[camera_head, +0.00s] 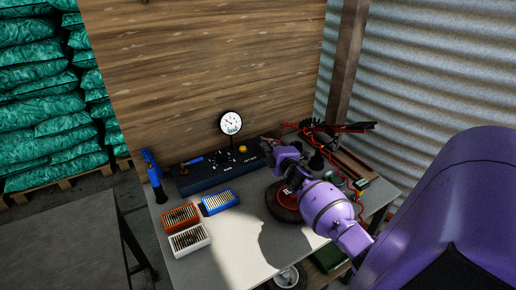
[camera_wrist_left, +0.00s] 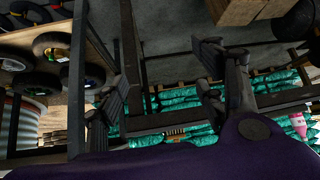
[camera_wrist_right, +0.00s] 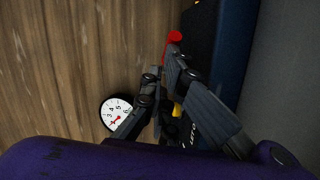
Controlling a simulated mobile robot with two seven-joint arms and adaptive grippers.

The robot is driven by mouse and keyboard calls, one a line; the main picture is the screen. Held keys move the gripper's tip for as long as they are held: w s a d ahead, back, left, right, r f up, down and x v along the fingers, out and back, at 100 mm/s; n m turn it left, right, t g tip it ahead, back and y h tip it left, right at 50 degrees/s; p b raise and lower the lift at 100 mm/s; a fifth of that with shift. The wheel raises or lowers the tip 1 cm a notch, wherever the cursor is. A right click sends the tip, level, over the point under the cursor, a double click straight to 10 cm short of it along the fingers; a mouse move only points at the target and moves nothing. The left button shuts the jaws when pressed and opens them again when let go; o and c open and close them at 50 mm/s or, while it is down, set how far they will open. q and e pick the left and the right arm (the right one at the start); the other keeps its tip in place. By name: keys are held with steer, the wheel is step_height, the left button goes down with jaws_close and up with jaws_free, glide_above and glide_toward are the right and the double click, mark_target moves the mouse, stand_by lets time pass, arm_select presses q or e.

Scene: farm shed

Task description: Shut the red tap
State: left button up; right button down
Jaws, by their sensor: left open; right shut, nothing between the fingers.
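The red tap (camera_wrist_right: 175,38) shows in the right wrist view as a small red knob or handle by the dark blue panel box. It is just beyond my right fingertips (camera_wrist_right: 164,68); I cannot tell whether they touch it. In the head view my right gripper (camera_head: 268,145) is at the right end of the blue panel box (camera_head: 215,170), and I cannot make out the tap there. The right fingers are shut with nothing between them. My left gripper (camera_wrist_left: 172,75) is open and empty in its wrist view, away from the bench.
A pressure gauge (camera_head: 230,123) and a yellow knob (camera_head: 242,149) stand at the panel. A blue torch-like tool (camera_head: 152,168), orange (camera_head: 180,218), white (camera_head: 188,239) and blue (camera_head: 219,201) boxes, and a tyre (camera_head: 280,205) are on the bench. A wooden wall is behind.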

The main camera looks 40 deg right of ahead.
steer(key=d+n+y+b, duration=0.1)
steer(key=n+y+b, duration=0.1)
steer(key=d+n+t+y+b, duration=0.1)
steer(key=d+n+y+b, duration=0.1)
steer(key=y, duration=0.1)
steer(key=d+n+y+b, duration=0.1)
steer(key=y+b, duration=0.1)
steer(key=y, duration=0.1)
steer(key=shift+w+d+f+n, duration=0.15)
steer(key=shift+f+n, duration=0.15)
steer(key=shift+n, duration=0.1)
arm_select(q)
step_height(320, 180, down, 8)
steer(key=s+b, duration=0.2)
steer(key=shift+f+g, duration=0.2)
steer(key=shift+g, duration=0.2)
arm_select(e)
steer(key=shift+w+d+r, duration=0.25)
steer(key=shift+w+d, duration=0.2)
steer(key=shift+d, duration=0.3)
arm_select(q)
steer(key=shift+s+d, duration=0.1)
steer(key=shift+s, duration=0.25)
arm_select(e)
steer(key=shift+w, duration=0.1)
arm_select(q)
steer(key=shift+s+f, duration=0.1)
steer(key=shift+s, duration=0.2)
steer(key=shift+w, duration=0.1)
